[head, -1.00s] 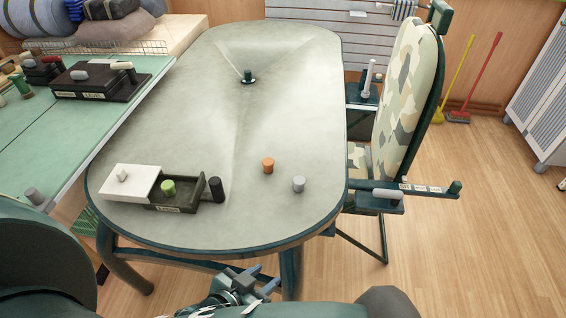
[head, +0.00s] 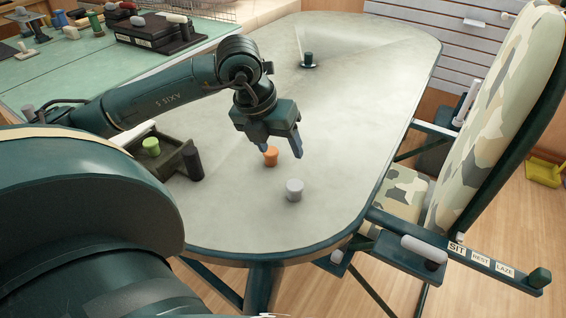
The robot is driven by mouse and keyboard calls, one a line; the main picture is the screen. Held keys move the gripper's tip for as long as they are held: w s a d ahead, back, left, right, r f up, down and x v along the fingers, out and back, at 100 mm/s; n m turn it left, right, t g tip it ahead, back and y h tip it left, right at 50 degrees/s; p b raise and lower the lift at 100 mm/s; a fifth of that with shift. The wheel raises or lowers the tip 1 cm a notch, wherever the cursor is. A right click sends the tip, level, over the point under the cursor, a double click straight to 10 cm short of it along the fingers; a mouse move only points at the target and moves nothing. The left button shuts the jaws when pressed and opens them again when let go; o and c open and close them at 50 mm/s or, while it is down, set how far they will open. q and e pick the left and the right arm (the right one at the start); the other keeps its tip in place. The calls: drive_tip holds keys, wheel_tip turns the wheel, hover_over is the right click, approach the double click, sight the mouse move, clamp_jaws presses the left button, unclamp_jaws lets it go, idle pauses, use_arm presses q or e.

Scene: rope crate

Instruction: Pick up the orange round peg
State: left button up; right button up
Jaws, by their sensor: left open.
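The orange round peg (head: 271,157) stands upright on the pale oval table (head: 340,120). My left gripper (head: 281,150) is open and points down at the peg, with its fingers around or just above it. One finger appears left of the peg and the other to its right and behind. I cannot tell whether either finger touches it. The upper part of the peg is partly close to the left finger. My right gripper is not in view.
A grey peg (head: 294,190) stands just in front of the orange one. A camouflage chair (head: 490,130) stands at the right.

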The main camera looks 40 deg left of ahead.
use_arm(q)
drive_tip(key=w+a+r+n+y, duration=0.1)
drive_tip(key=a+r+y, duration=0.15)
drive_tip(key=a, duration=0.25)
drive_tip(key=b, duration=0.1)
hover_over(270, 151)
drive_tip(key=s+d, duration=0.1)
drive_tip(key=s, duration=0.1)
drive_tip(key=f, duration=0.7)
drive_tip(key=shift+s, duration=0.2)
drive_tip(key=shift+w+b+x, duration=0.15)
drive_tip(key=shift+b+x, duration=0.05)
drive_tip(key=shift+x, duration=1.35)
drive_tip(key=shift+w+b+x, duration=0.2)
drive_tip(key=shift+x, duration=1.35)
drive_tip(key=shift+a+r, duration=0.1)
drive_tip(key=shift+r, duration=0.05)
drive_tip(key=c, duration=1.3)
drive_tip(key=shift+r+t+y, duration=0.1)
drive_tip(key=shift+t+y, duration=0.15)
drive_tip(key=shift+t, duration=0.05)
